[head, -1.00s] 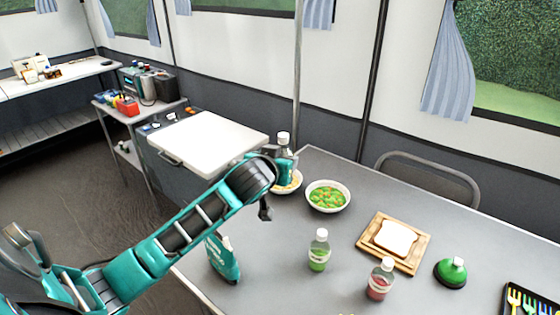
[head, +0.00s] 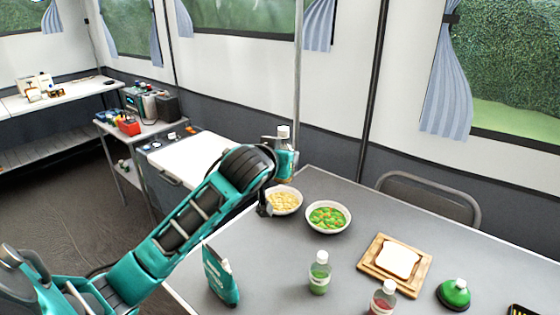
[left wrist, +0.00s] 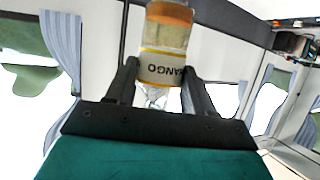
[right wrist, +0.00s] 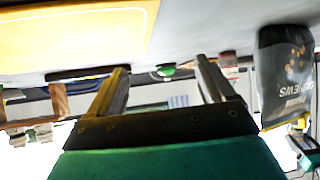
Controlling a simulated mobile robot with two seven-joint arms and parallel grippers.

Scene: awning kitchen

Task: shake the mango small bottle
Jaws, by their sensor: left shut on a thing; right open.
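The mango small bottle, with a white cap and an orange-edged label, is in my left gripper; it shows in the head view (head: 284,158) and in the left wrist view (left wrist: 163,50). In the head view it stands about upright, raised above the far left end of the table, behind the bowl of pale food. My left gripper (left wrist: 160,84) is shut on it, with one finger on each side; "ANGO" reads upside down there. The forearm hides part of the grip in the head view. My right gripper (right wrist: 165,78) is open and empty in the right wrist view.
On the table (head: 262,270) are a bowl of pale food (head: 284,201), a bowl of green-and-orange food (head: 328,217), a teal bag (head: 220,277), a green bottle (head: 319,274), a red bottle (head: 382,300), bread on a board (head: 397,261) and a green dome-shaped item (head: 454,294).

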